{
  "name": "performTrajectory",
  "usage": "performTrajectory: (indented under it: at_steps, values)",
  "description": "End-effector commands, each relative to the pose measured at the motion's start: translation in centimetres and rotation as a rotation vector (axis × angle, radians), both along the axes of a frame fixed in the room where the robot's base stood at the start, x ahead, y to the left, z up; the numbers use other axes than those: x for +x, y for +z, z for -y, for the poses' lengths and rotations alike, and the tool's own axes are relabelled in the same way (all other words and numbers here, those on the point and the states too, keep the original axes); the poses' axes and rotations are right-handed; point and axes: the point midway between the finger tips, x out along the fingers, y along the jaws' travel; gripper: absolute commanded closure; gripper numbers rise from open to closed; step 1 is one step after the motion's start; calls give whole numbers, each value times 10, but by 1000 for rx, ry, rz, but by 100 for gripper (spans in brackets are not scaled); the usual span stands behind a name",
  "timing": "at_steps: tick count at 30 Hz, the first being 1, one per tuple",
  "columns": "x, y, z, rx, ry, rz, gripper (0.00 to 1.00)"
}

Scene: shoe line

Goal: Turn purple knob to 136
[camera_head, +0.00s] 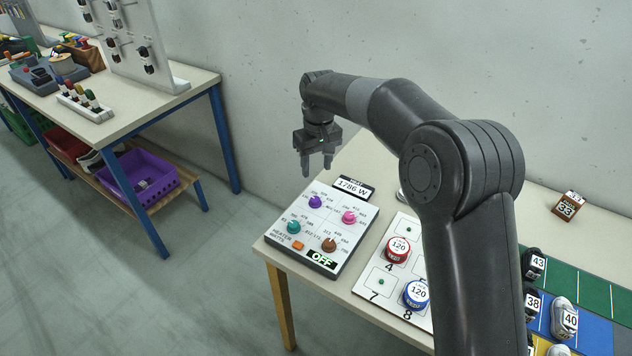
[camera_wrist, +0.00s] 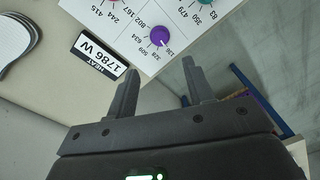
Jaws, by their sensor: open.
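The purple knob (camera_head: 315,202) is at the upper left of a white control panel (camera_head: 350,234) on the table. In the wrist view the purple knob (camera_wrist: 159,36) sits just beyond my fingertips, with printed numbers around it, 136 seemingly among them. Its exact setting is too small to read surely. My gripper (camera_head: 317,173) points down, open and empty, above the panel's back left edge. In the wrist view my gripper (camera_wrist: 159,75) shows both fingers apart, with nothing between them. The knob is apart from the fingers.
The panel also has a teal knob (camera_head: 294,227), a pink knob (camera_head: 348,217), a brown knob (camera_head: 329,245), an orange switch (camera_head: 298,245) and an OFF display (camera_head: 321,259). A display (camera_head: 353,187) reading 1786 W stands behind. A numbered board with red and blue discs lies right.

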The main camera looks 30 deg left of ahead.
Motion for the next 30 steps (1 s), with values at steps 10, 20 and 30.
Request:
performTrajectory:
  at_steps: [10,20,30]
  values:
    - [-3,0,-3,-12,481,28,52]
    - [-4,-41,-3,-16,508,26,52]
    - [-3,-97,-3,-14,506,28,52]
